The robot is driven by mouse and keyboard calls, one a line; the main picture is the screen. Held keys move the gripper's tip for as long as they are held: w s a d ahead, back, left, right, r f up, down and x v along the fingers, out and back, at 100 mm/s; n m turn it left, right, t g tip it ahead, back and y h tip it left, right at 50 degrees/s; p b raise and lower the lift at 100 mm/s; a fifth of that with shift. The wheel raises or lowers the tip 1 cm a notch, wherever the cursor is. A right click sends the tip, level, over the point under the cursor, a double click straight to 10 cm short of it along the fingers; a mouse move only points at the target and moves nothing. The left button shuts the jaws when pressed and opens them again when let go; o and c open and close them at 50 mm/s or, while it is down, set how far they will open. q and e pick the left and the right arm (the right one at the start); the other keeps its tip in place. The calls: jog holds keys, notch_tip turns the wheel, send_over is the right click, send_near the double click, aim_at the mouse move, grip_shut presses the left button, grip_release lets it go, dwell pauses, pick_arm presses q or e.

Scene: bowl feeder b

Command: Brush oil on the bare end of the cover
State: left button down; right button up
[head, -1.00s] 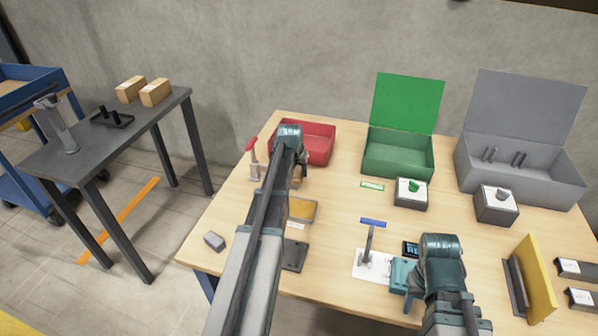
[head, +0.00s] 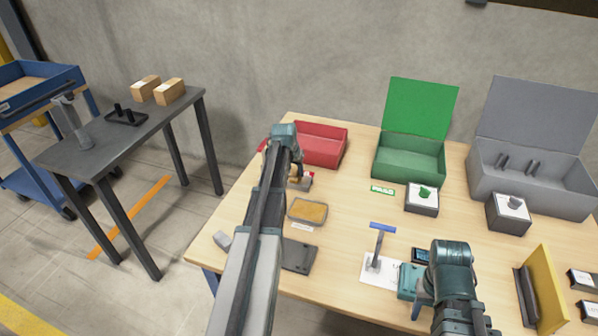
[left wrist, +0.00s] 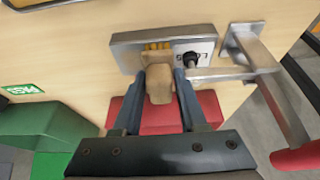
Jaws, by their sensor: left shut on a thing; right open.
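My left gripper (left wrist: 160,100) is shut on the wooden handle of a brush (left wrist: 159,82). Its yellow bristles (left wrist: 158,47) lie at a grey metal block (left wrist: 125,50); I cannot tell whether they touch it. A black round part (left wrist: 188,59) sits on a white patch of the block, right beside the bristles. I cannot tell which part is the cover. In the head view my left gripper (head: 296,183) is over the block (head: 305,185), partly hidden by my arm. A tray with an amber pad (head: 307,212) lies nearer. My right gripper (head: 413,295) is open near the front edge.
A metal clamp (left wrist: 252,50) with a red handle (left wrist: 298,158) stands close beside the block. A red bin (head: 320,150), green bin (head: 410,165) and grey bin (head: 530,190) line the back. A blue-topped T-handled tool (head: 382,228) stands front centre. Bare tabletop (head: 350,200) lies right of the tray.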

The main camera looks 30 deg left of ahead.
pick_arm(q)
jog(key=shift+s+a+r, duration=0.1)
jog(key=shift+a, duration=0.8)
pick_arm(e)
jog(key=shift+d, duration=0.25)
pick_arm(q)
jog(key=shift+d, duration=0.15)
pick_arm(e)
jog(key=shift+a, duration=0.1)
pick_arm(q)
jog(key=shift+w+d, duration=0.2)
jog(key=shift+d, duration=0.8)
pick_arm(e)
jog(key=shift+a, duration=0.3)
pick_arm(q)
jog(key=shift+w+d, duration=0.25)
jog(key=shift+d, duration=0.9)
jog(key=shift+w+d, duration=0.25)
jog(key=shift+d, duration=0.9)
pick_arm(e)
jog(key=shift+d, duration=0.15)
pick_arm(q)
notch_tip(320, 180, up, 6)
jog(key=p, duration=0.6)
pick_arm(e)
notch_tip(320, 180, up, 6)
